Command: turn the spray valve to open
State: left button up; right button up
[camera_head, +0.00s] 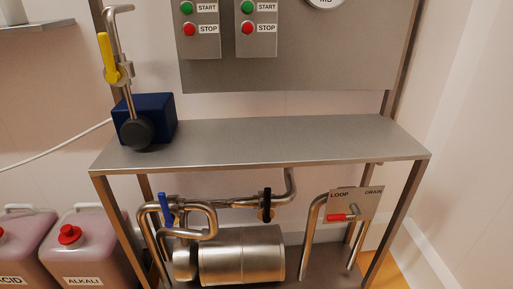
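No label reading "spray" is visible, so I cannot tell for certain which valve is the spray valve. A valve with a yellow handle (109,58) sits on the upright pipe at the upper left; its handle stands nearly upright, roughly along the pipe. A blue valve handle (165,209) stands upright on the pipework below the shelf. A black valve handle (266,205) stands upright on the same pipework. A red valve handle (343,217) lies level at the plate marked LOOP and DRAIN. Neither of my grippers is in view.
A steel shelf (270,145) carries a dark blue pump-like box (158,108) at its left end. Most of the shelf is bare. A panel (310,65) with START and STOP buttons is above. A steel cylinder (242,256) lies below. An ALKALI canister (88,245) stands lower left.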

aim_at(266, 216)
jog(key=u, duration=1)
jog(key=i, duration=0.65)
jog(key=z, duration=0.9)
